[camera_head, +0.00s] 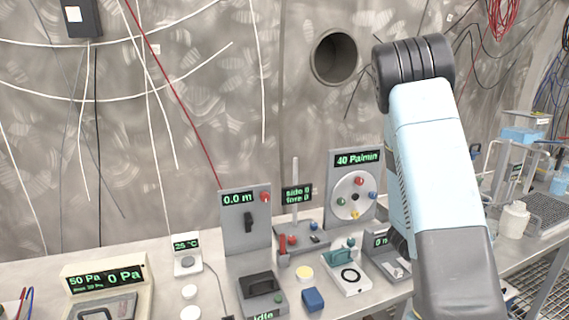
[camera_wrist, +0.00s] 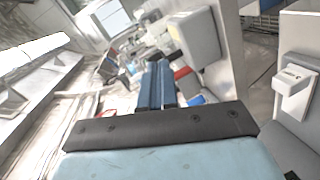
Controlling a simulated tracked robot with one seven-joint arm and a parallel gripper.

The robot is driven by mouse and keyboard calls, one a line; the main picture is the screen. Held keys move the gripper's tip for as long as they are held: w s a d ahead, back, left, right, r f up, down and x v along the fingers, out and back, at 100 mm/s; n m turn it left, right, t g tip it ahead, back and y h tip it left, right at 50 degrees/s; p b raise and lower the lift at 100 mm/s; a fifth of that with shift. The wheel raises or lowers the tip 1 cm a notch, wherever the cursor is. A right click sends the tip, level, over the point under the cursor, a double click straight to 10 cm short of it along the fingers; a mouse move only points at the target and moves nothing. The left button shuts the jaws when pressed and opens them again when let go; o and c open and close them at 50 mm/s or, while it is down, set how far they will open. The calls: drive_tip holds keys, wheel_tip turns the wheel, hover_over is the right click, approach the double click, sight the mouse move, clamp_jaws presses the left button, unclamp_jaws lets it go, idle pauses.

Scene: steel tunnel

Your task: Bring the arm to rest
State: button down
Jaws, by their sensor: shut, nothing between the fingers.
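My arm (camera_head: 435,150) rises at the right of the head view, light blue with a dark ribbed joint at its top and a grey lower section. Its gripper end is hidden in that view. In the wrist view my gripper (camera_wrist: 156,82) shows as two blue fingers close together beyond a dark bar. The fingers are shut with nothing between them. The picture is tilted there, and I cannot tell how far the fingers are from the things beyond.
A steel bench (camera_head: 215,285) carries several instruments, including a dial panel (camera_head: 341,165), a lever panel (camera_head: 233,215) and a pressure box (camera_head: 75,297). A white bottle (camera_head: 513,220) stands right of my arm. Cables hang on the wall. A grey box (camera_wrist: 190,38) shows near my fingers.

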drive_tip(key=w+a+r+t+y, duration=0.1)
drive_tip(key=a+r+t+y, duration=0.2)
drive_tip(key=a+r+y, duration=0.55)
drive_tip(key=w+a+r+t+y, duration=0.2)
drive_tip(key=a+r+y, duration=0.25)
drive_tip(key=a, duration=0.75)
drive_tip(key=s+a+r+g, duration=0.1)
drive_tip(key=s+a+r, duration=0.2)
drive_tip(key=s, duration=0.5)
drive_tip(key=s+a+r+g+y, duration=0.1)
drive_tip(key=s+a+r, duration=0.2)
drive_tip(key=s, duration=0.6)
drive_tip(key=s+a+r+g, duration=0.1)
drive_tip(key=s+a+r, duration=0.2)
drive_tip(key=s, duration=0.6)
drive_tip(key=shift+a+r+g+y, duration=0.2)
drive_tip(key=shift+r+g+y, duration=0.1)
drive_tip(key=shift+r, duration=0.55)
